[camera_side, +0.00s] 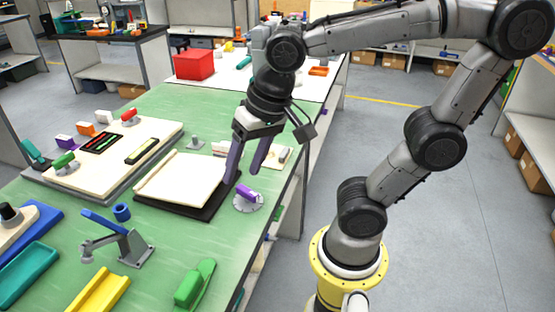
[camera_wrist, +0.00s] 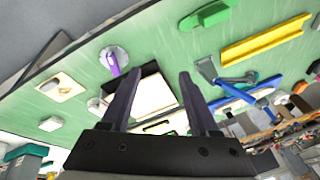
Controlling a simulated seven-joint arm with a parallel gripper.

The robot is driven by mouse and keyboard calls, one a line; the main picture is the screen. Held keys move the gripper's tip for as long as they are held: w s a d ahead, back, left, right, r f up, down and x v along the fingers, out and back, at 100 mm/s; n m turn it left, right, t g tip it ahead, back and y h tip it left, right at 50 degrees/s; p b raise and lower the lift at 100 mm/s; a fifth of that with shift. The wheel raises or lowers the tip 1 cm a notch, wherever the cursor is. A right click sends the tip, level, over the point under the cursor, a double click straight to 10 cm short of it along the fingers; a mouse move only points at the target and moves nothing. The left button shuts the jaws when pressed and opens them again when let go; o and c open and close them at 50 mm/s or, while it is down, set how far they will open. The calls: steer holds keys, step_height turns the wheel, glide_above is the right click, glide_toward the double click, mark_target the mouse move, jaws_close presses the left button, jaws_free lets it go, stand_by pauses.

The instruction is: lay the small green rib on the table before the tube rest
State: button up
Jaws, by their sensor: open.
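A green piece with a raised block (camera_side: 195,284) lies on the green table near its front edge; it also shows at the top of the wrist view (camera_wrist: 210,15). A smaller green piece (camera_side: 63,160) sits on the left pale board. I cannot tell for sure which one is the small green rib. A grey stand with a blue bar (camera_side: 118,240), perhaps the tube rest, stands left of the front green piece. My gripper (camera_side: 243,174) is open and empty, its fingers pointing down above the table between the black-edged pale panel and the purple-handled disc. Both fingers show in the wrist view (camera_wrist: 160,78).
The pale panel on a black base (camera_side: 180,180) lies under and left of my gripper. The grey disc with a purple handle (camera_side: 248,203) is close by on the right. A yellow channel (camera_side: 98,292) and teal tray (camera_side: 28,268) lie front left. Bare table surrounds the front green piece.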

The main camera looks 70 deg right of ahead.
steer(key=s+d+n+t, duration=0.1)
steer(key=s+d+n, duration=0.3)
steer(key=s+n, duration=0.1)
steer(key=shift+d+f+n+t+h, duration=0.15)
steer(key=shift+f+n+t+h, duration=0.25)
steer(key=shift+n, duration=0.1)
